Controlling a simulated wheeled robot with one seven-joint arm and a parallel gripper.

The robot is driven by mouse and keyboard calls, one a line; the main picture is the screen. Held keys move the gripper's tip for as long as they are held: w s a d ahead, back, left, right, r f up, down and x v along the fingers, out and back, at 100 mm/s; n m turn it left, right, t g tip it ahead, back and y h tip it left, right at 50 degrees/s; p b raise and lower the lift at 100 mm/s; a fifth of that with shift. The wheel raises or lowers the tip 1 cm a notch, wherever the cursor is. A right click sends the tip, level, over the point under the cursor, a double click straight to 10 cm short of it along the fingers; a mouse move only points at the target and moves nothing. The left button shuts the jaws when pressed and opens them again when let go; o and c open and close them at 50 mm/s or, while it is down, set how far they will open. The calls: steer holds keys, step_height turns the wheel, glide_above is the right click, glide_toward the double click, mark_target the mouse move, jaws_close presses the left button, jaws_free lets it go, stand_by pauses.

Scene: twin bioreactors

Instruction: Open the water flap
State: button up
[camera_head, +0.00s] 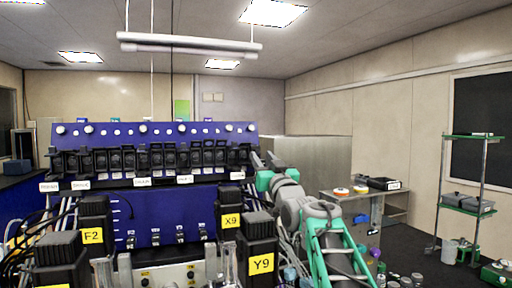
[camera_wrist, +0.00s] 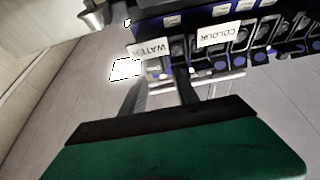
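The label reading WATER (camera_wrist: 147,50) is near the top of the wrist view, beside a COLOUR label (camera_wrist: 218,36). Just below the WATER label is a small dark unit, probably the water flap (camera_wrist: 155,68); its exact outline and whether it is open are unclear. My gripper (camera_wrist: 160,82) has its two dark fingers apart, with the tips just below the WATER label. No object shows between them, and contact with the flap cannot be told. In the head view my gripper (camera_head: 264,164) is at the right end of the row of dark units (camera_head: 165,158).
A blue panel (camera_head: 150,133) with white knobs stands behind the row. Dark blocks labelled X9 (camera_head: 231,222) and Y9 (camera_head: 261,264) stand in front, left of my arm. A table (camera_head: 355,205) and a green shelf rack (camera_head: 470,203) are at right.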

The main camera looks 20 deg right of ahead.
mark_target(258, 151)
steer(key=p+x, duration=0.1)
steer(key=x, duration=0.3)
steer(key=shift+w+d+p, duration=0.1)
steer(key=shift+w+p, duration=0.05)
steer(key=shift+p, duration=0.25)
steer(key=shift+f, duration=0.1)
jaws_close()
